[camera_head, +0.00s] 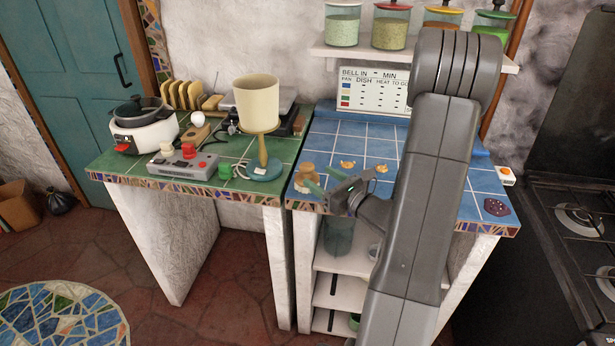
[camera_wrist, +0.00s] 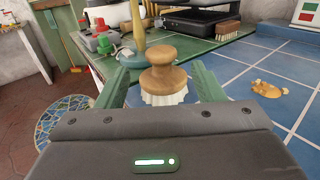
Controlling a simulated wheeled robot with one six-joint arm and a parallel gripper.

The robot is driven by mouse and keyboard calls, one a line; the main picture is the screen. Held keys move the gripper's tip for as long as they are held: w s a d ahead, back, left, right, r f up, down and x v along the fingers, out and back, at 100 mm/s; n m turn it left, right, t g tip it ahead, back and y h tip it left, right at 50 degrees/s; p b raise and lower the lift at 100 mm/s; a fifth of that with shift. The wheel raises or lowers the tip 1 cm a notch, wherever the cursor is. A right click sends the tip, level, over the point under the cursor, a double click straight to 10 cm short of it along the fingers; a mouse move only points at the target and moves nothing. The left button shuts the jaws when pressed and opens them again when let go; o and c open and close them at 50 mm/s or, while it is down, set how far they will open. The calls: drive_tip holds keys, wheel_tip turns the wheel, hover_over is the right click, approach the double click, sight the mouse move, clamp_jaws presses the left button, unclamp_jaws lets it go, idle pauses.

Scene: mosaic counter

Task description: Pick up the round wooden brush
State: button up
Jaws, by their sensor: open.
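The round wooden brush (camera_wrist: 163,76) stands upright on the blue tiles, knob up and pale bristles down, in the middle of the wrist view. In the head view the brush (camera_head: 306,175) is at the left front of the blue counter (camera_head: 338,150). My gripper (camera_wrist: 160,88) is open, with one green finger on each side of the brush in the wrist view. In the head view my gripper (camera_head: 322,183) reaches in low from the right, close to the brush. I cannot tell whether the fingers touch it. The lower bristles are partly hidden behind my gripper body.
A lamp with a cream shade (camera_head: 257,103) stands on the green counter (camera_head: 220,188), left of the brush. A purple trivet (camera_head: 497,207) lies at the right front. The counter's front edge is close.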

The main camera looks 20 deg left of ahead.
sight(303, 162)
drive_tip(key=p+x, duration=0.2)
drive_tip(key=x, duration=0.6)
drive_tip(key=shift+w+r, duration=0.1)
drive_tip(key=shift+r, duration=0.05)
drive_tip(key=c, duration=1.1)
wheel_tip(303, 162, up, 10)
